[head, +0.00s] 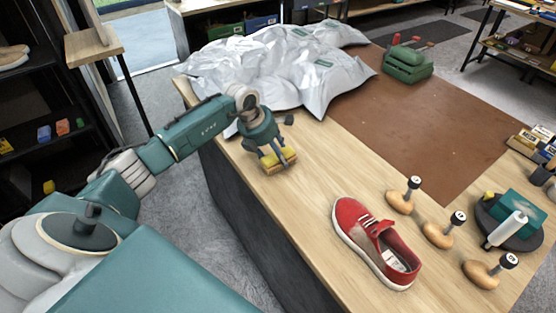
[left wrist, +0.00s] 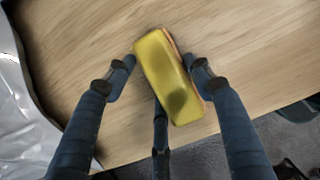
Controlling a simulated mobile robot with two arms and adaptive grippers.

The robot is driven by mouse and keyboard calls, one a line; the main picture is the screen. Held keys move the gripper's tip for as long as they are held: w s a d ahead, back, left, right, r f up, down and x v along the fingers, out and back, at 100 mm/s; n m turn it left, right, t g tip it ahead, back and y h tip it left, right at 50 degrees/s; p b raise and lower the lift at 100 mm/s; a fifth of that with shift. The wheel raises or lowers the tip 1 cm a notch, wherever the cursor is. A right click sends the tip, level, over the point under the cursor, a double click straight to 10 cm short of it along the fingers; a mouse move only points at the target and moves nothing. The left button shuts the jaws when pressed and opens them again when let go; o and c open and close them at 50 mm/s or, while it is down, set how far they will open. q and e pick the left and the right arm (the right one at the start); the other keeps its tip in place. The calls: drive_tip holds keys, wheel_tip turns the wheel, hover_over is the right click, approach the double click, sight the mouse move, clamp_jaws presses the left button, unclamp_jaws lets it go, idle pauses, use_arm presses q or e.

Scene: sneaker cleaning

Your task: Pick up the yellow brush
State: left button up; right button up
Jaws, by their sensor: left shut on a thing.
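The yellow brush (head: 279,160) is at the left edge of the wooden table, below my left gripper (head: 275,154). In the left wrist view the yellow brush (left wrist: 167,76) lies between the fingers of my left gripper (left wrist: 163,72), which are shut on its sides. Its top is yellow, with a thin orange-brown strip along one side. I cannot tell whether the brush touches the table or is slightly above it. My right gripper is in neither view.
Crumpled silver-white bags (head: 275,62) cover the table's far end. A red sneaker (head: 377,243) stands near the front, beside several round-handled wooden tools (head: 438,234). A brown mat (head: 425,120) and a green toolbox (head: 407,64) lie behind. Clear wood (head: 320,165) surrounds the brush's right side.

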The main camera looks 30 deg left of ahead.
use_arm(q)
drive_tip(key=shift+r+p, duration=0.3)
drive_tip(key=shift+p, duration=0.05)
drive_tip(key=shift+w+r+b, duration=0.1)
drive_tip(key=shift+r+b, duration=0.3)
wheel_tip(320, 180, up, 19)
drive_tip(key=b, duration=0.4)
drive_tip(key=o, duration=0.4)
drive_tip(key=shift+c, duration=1.2)
